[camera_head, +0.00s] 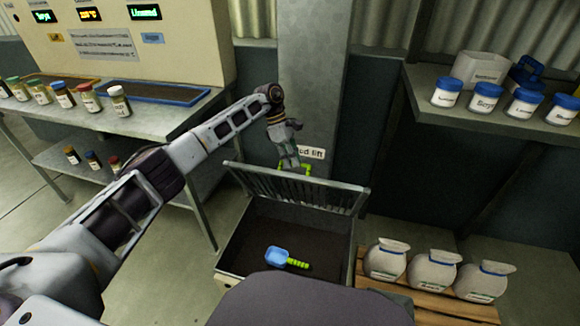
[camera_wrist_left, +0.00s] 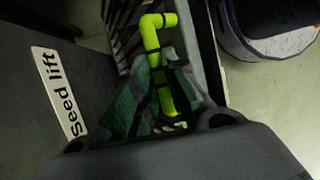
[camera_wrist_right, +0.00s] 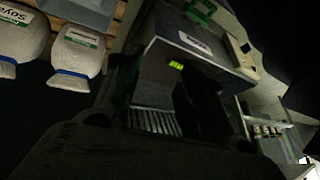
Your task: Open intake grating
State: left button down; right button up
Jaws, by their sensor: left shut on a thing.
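The slatted metal grating (camera_head: 300,187) stands tilted up at the back edge of the intake box (camera_head: 228,262), whose dark inside is exposed in the head view. My left gripper (camera_head: 291,163) is shut on the yellow-green grating handle (camera_wrist_left: 153,48) at the grating's upper edge. The left wrist view shows the handle between the fingers. A blue scoop (camera_head: 278,255) with a green grip lies inside the box. My right gripper (camera_wrist_right: 158,90) shows only in its own wrist view, dark, with its fingers apart and nothing seen between them.
A column with a "Seed lift" sign (camera_head: 311,153) stands right behind the grating; the sign also shows in the left wrist view (camera_wrist_left: 59,92). White sacks (camera_head: 432,271) sit on a pallet at the right. A shelf (camera_head: 425,80) holds blue-lidded jars. A jar bench (camera_head: 165,128) stands left.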

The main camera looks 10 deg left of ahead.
pick_arm(q)
jog(key=shift+w+a+f+b, duration=0.15)
jog(key=shift+w+b, duration=0.25)
jog(key=shift+w, duration=0.7)
pick_arm(e)
jog(key=f, duration=0.2)
jog(key=shift+s+a+f, duration=0.1)
jog(key=shift+a+f, duration=0.15)
jog(key=shift+f, duration=0.1)
pick_arm(q)
jog(key=c, duration=1.9)
grip_release()
jog(key=o, duration=0.4)
jog(key=shift+w+f, duration=0.2)
jog(key=shift+w, duration=0.05)
jog(key=shift+o, duration=0.2)
jog(key=v, duration=1.2)
jog(key=shift+d+r, duration=0.25)
jog(key=shift+r, duration=0.05)
pick_arm(e)
jog(key=shift+w+r, duration=0.2)
jog(key=shift+w, duration=0.15)
